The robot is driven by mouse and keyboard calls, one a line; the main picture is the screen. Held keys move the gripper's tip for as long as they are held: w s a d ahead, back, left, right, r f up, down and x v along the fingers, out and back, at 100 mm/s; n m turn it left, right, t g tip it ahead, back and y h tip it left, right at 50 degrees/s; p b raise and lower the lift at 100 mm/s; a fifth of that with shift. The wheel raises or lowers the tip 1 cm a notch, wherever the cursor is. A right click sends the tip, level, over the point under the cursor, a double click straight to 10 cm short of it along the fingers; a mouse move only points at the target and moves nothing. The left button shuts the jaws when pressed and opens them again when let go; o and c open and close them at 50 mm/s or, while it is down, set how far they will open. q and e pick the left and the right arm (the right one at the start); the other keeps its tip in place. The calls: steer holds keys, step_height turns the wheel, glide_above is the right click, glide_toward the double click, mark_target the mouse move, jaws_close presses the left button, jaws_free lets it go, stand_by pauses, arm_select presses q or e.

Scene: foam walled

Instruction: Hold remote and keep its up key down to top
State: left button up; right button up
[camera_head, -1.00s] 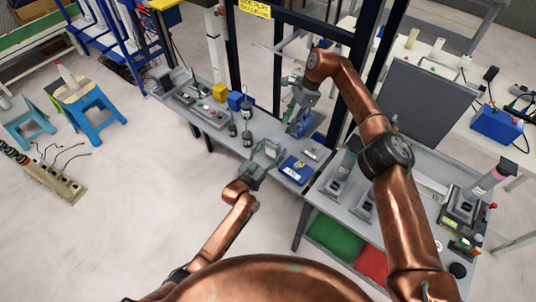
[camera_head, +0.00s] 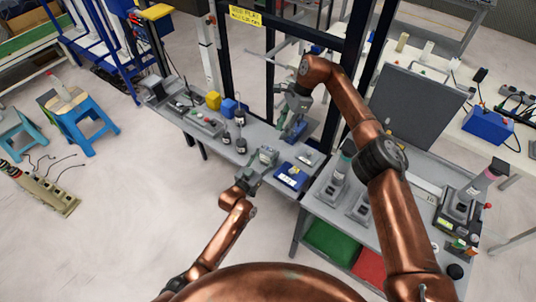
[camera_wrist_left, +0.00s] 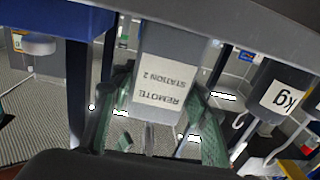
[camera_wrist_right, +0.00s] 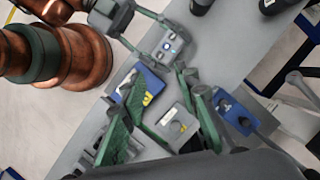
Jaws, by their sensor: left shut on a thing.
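The grey remote (camera_head: 268,155) is in my left gripper (camera_head: 257,167), held above the bench's front edge. In the left wrist view the remote (camera_wrist_left: 160,75) carries a white label reading "REMOTE STATION 2", upside down, between the green fingers. In the right wrist view the remote's key face (camera_wrist_right: 168,45) shows several small round keys; which one is the up key I cannot tell. My right gripper (camera_head: 284,125) is behind and right of the remote in the head view. Its fingers (camera_wrist_right: 158,80) are apart and empty, and touch no key.
A blue box with a yellow mark (camera_head: 291,176) lies on the grey bench right of the remote. Dark weights (camera_head: 240,130) stand left of it. A post frame with a yellow sign (camera_head: 245,15) rises behind. A second table (camera_head: 330,215) stands at the right.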

jaws_close()
stand_by(1.4)
